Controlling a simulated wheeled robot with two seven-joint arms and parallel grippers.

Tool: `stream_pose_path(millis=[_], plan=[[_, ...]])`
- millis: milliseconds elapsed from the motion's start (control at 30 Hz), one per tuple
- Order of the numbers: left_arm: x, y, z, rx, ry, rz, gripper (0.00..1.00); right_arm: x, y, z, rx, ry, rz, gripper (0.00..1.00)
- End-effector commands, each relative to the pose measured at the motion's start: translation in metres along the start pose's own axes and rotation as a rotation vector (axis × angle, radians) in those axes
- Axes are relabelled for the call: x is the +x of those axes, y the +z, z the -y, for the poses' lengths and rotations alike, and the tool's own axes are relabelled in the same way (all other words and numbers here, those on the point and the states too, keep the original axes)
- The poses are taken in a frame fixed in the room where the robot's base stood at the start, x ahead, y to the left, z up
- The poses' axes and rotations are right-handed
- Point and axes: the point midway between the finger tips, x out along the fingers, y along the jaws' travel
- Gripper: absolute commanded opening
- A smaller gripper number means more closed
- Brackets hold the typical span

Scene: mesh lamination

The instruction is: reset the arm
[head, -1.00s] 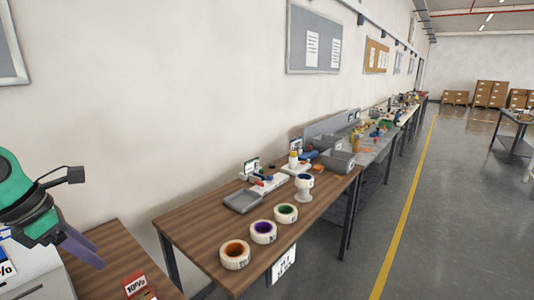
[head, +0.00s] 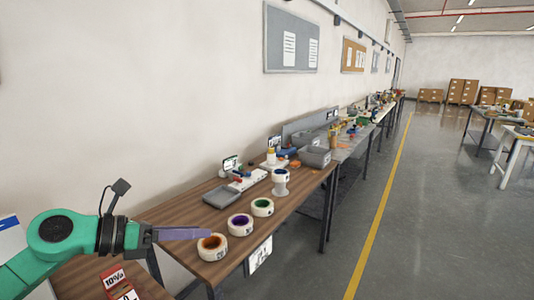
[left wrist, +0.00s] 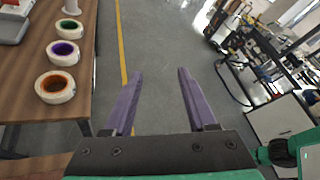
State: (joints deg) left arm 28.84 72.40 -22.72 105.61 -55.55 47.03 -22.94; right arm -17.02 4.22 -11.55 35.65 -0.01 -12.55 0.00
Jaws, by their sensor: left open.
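My left arm is green with purple gripper fingers. My left gripper (head: 185,234) is at the lower left of the head view, pointing right, near the tape roll with the orange core (head: 212,246). In the left wrist view the left gripper (left wrist: 160,80) is open and empty, its two fingers apart over the grey floor. My right gripper is not visible in the head view.
Grey floor (head: 430,220) with a yellow line (head: 385,200) lies to the right.

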Motion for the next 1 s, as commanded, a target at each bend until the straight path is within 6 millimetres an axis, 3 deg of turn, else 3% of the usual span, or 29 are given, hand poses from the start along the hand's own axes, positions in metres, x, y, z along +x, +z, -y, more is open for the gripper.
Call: stream_pose_path(millis=[33,133,200,267,367,400,500,600,700,833,867,967,1000], plan=[[0.017,0.008,0.014,-0.109,-0.073,0.117,0.57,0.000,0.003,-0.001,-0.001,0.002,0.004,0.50],[0.028,0.037,0.023,-0.454,-0.184,0.429,0.57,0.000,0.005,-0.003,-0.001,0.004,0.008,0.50],[0.022,0.046,0.002,-0.776,-0.209,0.652,0.57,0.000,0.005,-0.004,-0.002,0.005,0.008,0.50],[0.012,0.035,-0.032,-1.080,-0.183,0.826,0.57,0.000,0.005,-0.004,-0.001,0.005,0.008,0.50],[-0.004,-0.028,-0.093,-1.598,-0.042,1.062,0.57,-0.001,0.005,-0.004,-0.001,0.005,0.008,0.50],[-0.009,-0.061,-0.110,-1.771,0.034,1.125,0.57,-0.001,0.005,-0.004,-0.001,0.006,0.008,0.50],[-0.016,-0.141,-0.130,-2.115,0.237,1.226,0.57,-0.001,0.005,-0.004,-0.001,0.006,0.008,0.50],[-0.021,-0.206,-0.128,-2.355,0.426,1.271,0.57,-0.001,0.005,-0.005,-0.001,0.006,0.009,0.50],[-0.026,-0.259,-0.116,-2.535,0.604,1.288,0.57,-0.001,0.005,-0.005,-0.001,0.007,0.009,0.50],[-0.032,-0.314,-0.092,-2.718,0.825,1.281,0.57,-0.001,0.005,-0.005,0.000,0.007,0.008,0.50],[-0.034,-0.325,-0.086,2.722,-0.867,-1.263,0.57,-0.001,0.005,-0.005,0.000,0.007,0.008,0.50],[-0.040,-0.359,-0.062,2.593,-0.952,-1.132,0.57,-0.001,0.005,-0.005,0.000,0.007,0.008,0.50],[-0.034,-0.375,-0.067,2.572,-0.972,-1.115,0.57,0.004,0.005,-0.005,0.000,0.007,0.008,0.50]])
